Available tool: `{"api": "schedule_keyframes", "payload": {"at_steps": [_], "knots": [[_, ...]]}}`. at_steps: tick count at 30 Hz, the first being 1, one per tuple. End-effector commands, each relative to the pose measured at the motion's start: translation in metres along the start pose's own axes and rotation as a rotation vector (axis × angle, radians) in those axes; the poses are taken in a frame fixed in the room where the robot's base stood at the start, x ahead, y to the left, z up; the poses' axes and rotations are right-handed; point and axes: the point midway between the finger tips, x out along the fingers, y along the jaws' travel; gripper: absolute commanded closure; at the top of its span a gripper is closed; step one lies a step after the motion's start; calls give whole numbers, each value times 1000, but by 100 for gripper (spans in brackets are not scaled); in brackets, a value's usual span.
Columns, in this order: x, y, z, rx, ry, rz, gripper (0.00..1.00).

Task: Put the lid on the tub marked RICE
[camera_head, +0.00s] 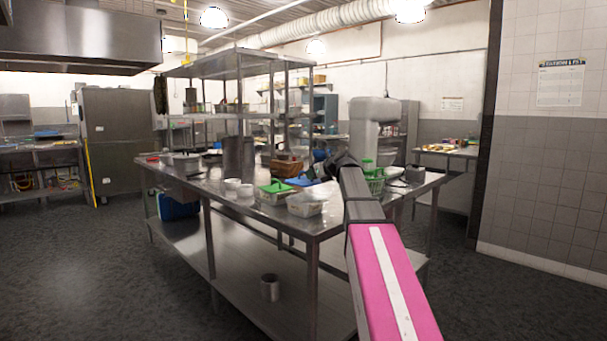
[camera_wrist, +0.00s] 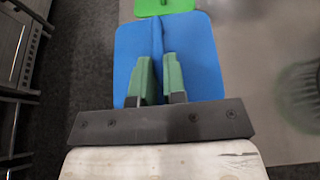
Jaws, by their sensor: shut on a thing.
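A blue lid (camera_wrist: 205,60) with a raised ridge fills the middle of the wrist view. My gripper (camera_wrist: 160,75) is shut on that ridge with its green fingers. In the head view the blue lid (camera_head: 300,181) shows beside my gripper (camera_head: 318,170), over the steel table. A tub with a green lid (camera_head: 275,187) stands to its left on the table. A pale open-looking tub (camera_head: 305,206) stands near the table's front corner. No label can be read, so I cannot tell which tub is marked RICE.
The steel table (camera_head: 213,193) also bears white cups (camera_head: 245,190), a brown basket (camera_head: 286,168) and a green basket (camera_head: 375,180), which is blurred at right in the wrist view (camera_wrist: 302,92). A shelf rack (camera_head: 240,65) rises behind. Grey floor lies left.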

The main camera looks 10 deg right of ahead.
Motion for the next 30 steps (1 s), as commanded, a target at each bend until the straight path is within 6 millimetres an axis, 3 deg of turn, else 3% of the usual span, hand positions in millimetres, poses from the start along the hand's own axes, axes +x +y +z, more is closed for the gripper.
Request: {"api": "schedule_keyframes", "payload": {"at_steps": [30], "knots": [[22, 0, -53, 0, 0, 0, 100]]}}
